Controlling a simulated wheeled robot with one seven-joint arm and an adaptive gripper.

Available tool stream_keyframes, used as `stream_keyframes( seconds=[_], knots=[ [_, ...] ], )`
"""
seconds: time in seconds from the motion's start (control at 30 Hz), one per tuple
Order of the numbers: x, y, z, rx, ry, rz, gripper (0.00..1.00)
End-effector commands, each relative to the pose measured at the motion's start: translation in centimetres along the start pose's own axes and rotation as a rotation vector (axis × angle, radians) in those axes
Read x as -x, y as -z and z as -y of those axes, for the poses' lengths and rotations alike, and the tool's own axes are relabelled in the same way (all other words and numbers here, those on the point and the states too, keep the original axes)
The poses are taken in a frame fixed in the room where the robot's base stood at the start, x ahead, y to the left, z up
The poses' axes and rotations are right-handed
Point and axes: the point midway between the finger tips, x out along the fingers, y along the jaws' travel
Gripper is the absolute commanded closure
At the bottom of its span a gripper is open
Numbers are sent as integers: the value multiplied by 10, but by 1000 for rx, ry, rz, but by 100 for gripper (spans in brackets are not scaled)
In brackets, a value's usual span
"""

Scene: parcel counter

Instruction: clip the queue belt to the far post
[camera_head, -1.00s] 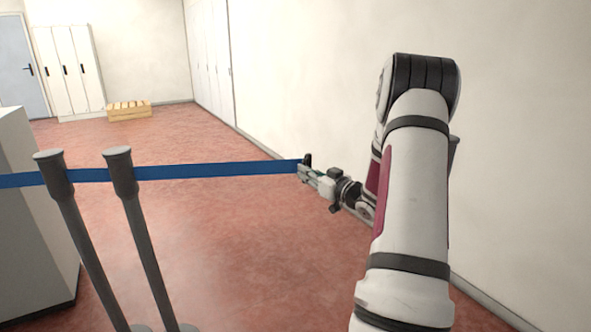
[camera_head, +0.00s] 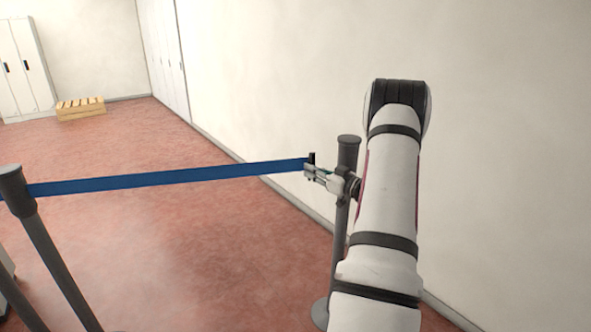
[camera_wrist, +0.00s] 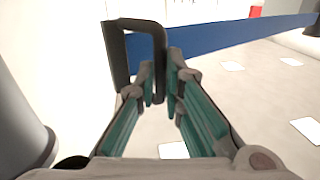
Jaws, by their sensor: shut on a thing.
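The blue queue belt (camera_head: 170,178) stretches from a grey post (camera_head: 40,235) at the left to my gripper (camera_head: 312,171). Its dark end clip (camera_head: 311,157) is held between my fingers, and the belt runs taut. In the wrist view the hook-shaped clip (camera_wrist: 117,55) stands up at my fingertips (camera_wrist: 162,78), with the belt (camera_wrist: 235,34) leading off to the right. The far post (camera_head: 341,230) stands upright just behind and right of my gripper, partly hidden by my arm. A grey cylinder, likely this post (camera_wrist: 20,120), shows close at the left of the wrist view. The clip is apart from it.
A long pale wall (camera_head: 480,130) runs along the right side, close behind the far post. A wooden crate (camera_head: 82,109) and white lockers (camera_head: 25,70) stand at the back left. The red floor (camera_head: 200,240) between the posts is clear.

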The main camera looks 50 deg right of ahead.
Motion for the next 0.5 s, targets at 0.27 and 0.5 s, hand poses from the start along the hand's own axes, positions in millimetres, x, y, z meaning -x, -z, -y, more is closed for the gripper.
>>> stream_keyframes(
  seconds=[0.27,0.5],
  knots=[
    [36,0,-52,1,-7,3,100],
    [46,0,-67,-1,0,3,100]
  ],
)
